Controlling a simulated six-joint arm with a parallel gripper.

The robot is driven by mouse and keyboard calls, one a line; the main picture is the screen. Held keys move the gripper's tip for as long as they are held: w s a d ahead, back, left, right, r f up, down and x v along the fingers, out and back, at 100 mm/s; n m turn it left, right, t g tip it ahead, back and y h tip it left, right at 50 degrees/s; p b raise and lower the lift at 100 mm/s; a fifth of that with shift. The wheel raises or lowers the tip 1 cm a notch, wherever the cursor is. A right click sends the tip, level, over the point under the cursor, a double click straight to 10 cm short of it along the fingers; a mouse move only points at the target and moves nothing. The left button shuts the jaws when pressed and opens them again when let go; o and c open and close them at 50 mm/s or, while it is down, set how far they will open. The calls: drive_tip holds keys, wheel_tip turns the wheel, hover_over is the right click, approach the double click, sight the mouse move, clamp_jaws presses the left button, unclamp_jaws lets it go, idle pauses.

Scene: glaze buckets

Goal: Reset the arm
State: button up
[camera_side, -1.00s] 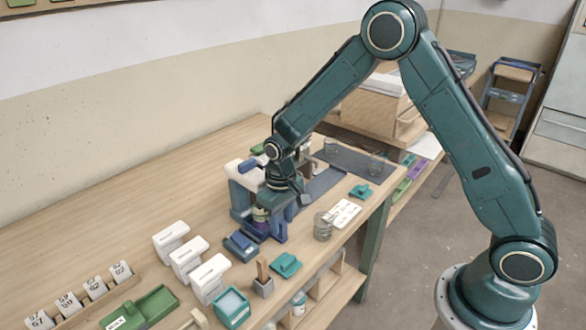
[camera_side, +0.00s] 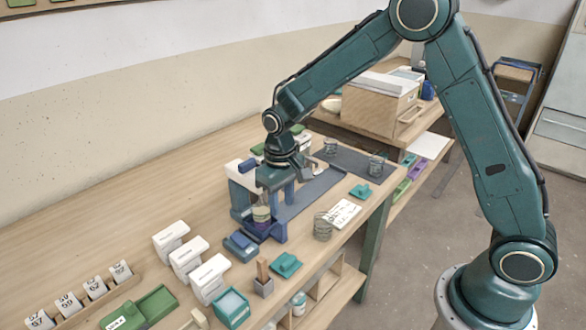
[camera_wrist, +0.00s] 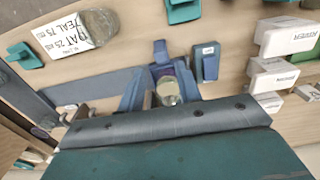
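My gripper (camera_side: 283,178) is above the blue stand on the wooden bench, with its teal housing partly hiding the stand. In the wrist view my gripper (camera_wrist: 111,106) shows two fingertips wide apart with nothing held between them. A small glass jar with pale contents (camera_side: 262,213) stands upright in the blue stand (camera_side: 279,232), below the gripper. The jar also shows in the wrist view (camera_wrist: 168,91), beside one finger and apart from the grip. The lower part of the jar is hidden by the stand.
A clear glass (camera_side: 323,227) and a white card (camera_side: 343,214) lie right of the stand. A blue block (camera_side: 240,246) and several white blocks (camera_side: 189,258) stand left. More glasses (camera_side: 376,166) are on the dark mat (camera_side: 345,158). Open air surrounds the arm above the bench.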

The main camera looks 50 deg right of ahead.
drive_tip(key=shift+r, duration=0.4)
drive_tip(key=shift+s+d+r, duration=0.1)
drive_tip(key=shift+s+r, duration=0.05)
drive_tip(key=shift+r, duration=0.4)
drive_tip(key=s+d+r+t, duration=0.3)
drive_tip(key=s+r, duration=0.8)
drive_tip(key=r, duration=0.3)
drive_tip(key=s+r+t, duration=0.1)
drive_tip(key=s+r, duration=0.1)
drive_tip(key=s, duration=0.5)
drive_tip(key=s+d+r+t, duration=0.1)
drive_tip(key=s+r, duration=0.1)
drive_tip(key=s, duration=0.6)
drive_tip(key=shift+s+d+t, duration=0.25)
drive_tip(key=shift+s+t, duration=0.05)
drive_tip(key=shift+w+r, duration=0.15)
drive_tip(key=shift+c, duration=0.3)
